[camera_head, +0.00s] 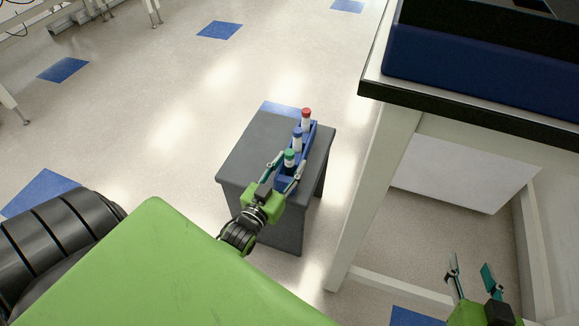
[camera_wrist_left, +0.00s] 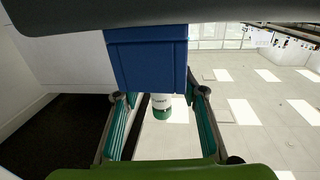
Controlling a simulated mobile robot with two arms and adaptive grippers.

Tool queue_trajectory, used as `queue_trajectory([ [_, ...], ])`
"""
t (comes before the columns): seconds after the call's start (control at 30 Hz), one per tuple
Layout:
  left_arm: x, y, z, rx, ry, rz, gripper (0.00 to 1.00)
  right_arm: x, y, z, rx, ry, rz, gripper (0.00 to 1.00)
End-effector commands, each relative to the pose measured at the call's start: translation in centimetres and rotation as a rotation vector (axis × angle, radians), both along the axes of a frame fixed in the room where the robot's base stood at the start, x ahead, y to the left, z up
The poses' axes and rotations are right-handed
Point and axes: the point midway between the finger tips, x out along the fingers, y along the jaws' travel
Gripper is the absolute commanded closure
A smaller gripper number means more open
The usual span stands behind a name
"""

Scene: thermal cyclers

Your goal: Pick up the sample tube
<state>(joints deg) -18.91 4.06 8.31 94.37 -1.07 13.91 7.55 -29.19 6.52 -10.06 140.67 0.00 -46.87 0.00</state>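Three sample tubes stand in a blue rack (camera_head: 311,139) on a small grey table. They are a green-capped tube (camera_head: 289,156), a blue-capped tube (camera_head: 297,137) and a red-capped tube (camera_head: 306,117). My left gripper (camera_head: 289,164) is open at the rack's near end, its fingers either side of the green-capped tube. In the left wrist view, the picture is upside down; the green-capped tube (camera_wrist_left: 161,108) shows between the open fingers, with gaps on both sides. The blue rack (camera_wrist_left: 147,60) hides its lower part. My right gripper (camera_head: 471,265) is open and empty at the lower right.
The grey table (camera_head: 250,140) has bare top left of the rack. A tall white bench (camera_head: 375,165) with a dark edge stands on the right, carrying a dark blue box (camera_head: 480,70). Open floor (camera_head: 160,120) lies to the left.

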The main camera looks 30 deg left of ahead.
Motion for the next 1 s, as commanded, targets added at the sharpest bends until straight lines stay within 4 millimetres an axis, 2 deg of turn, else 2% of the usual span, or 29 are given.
queue_trajectory([
  [0.33, 0.53, 0.05, 0.01, 0.0, 0.0, 0.0, 0.62, 0.44, 0.22, 0.75, 0.009, -0.036, 0.002, 0.6],
  [0.47, 0.52, 0.05, 0.01, 0.0, 0.0, 0.0, 0.95, 0.43, 0.21, 0.72, 0.008, -0.035, 0.002, 0.6],
  [0.5, 0.51, 0.05, 0.01, 0.0, 0.0, 0.0, 1.0, 0.44, 0.21, 0.71, 0.008, -0.035, 0.002, 0.6],
  [1.0, 0.51, 0.06, 0.56, 0.0, -0.001, 0.0, 1.0, 0.1, 0.09, 0.26, 0.001, -0.005, 0.001, 0.6],
])
